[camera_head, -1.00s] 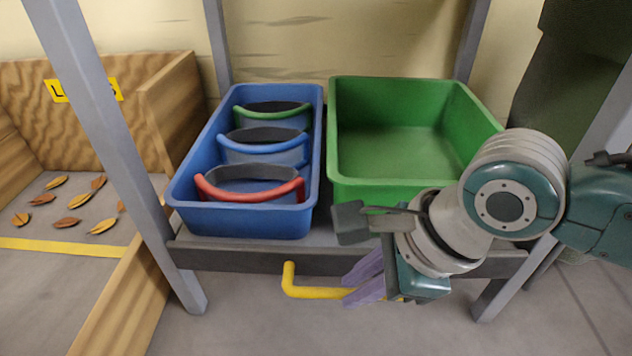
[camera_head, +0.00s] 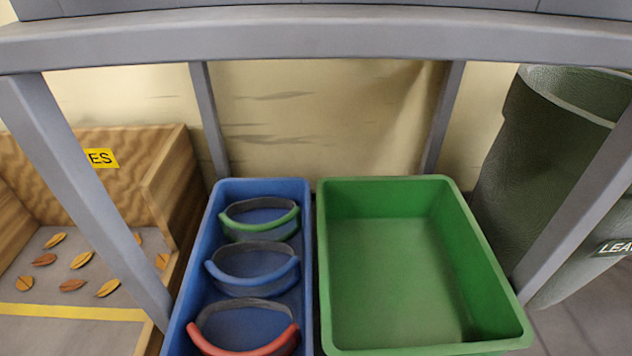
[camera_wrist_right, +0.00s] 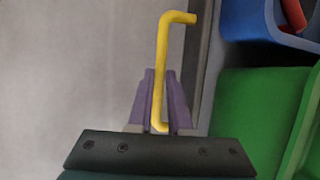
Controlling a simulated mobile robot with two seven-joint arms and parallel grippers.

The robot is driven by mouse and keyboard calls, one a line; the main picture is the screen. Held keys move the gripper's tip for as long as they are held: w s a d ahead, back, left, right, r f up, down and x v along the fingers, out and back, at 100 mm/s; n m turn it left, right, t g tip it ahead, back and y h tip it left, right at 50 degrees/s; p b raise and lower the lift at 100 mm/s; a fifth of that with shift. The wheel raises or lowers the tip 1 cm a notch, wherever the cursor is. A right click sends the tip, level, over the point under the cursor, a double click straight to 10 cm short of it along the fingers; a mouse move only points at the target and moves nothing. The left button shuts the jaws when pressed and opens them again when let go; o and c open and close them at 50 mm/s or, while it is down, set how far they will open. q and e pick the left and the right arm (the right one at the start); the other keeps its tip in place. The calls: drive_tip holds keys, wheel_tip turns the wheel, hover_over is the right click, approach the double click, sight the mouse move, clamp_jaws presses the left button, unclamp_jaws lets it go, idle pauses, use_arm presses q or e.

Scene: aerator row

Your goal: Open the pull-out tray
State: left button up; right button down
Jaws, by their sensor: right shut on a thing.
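The pull-out tray's yellow handle (camera_wrist_right: 162,50) is a bent bar in the right wrist view. My right gripper (camera_wrist_right: 162,78) has its two purple fingers on either side of the bar, shut on it. The tray's dark front edge (camera_wrist_right: 208,62) runs beside the handle. In the head view the tray's front and handle are below the picture. The blue bin (camera_head: 308,225) and the green bin (camera_head: 330,260) stand side by side there. My left gripper is in neither view.
Grey frame posts (camera_head: 85,185) stand at both sides, with a crossbar (camera_head: 300,38) above. A wooden leaf box (camera_head: 165,195) is at left, a dark green barrel (camera_head: 510,165) at right.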

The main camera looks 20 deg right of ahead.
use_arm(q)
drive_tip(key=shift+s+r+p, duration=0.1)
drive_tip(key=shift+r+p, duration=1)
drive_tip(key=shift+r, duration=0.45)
use_arm(e)
drive_tip(key=s+a, duration=0.2)
drive_tip(key=s, duration=0.6)
drive_tip(key=s+a, duration=0.2)
drive_tip(key=s, duration=0.6)
drive_tip(key=shift+s+a, duration=0.3)
drive_tip(key=shift+a, duration=0.05)
drive_tip(key=c, duration=0.8)
unclamp_jaws()
drive_tip(key=shift+c, duration=0.2)
use_arm(q)
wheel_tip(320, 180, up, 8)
drive_tip(key=p, duration=0.7)
drive_tip(key=shift+p, duration=0.4)
use_arm(e)
drive_tip(key=v, duration=1)
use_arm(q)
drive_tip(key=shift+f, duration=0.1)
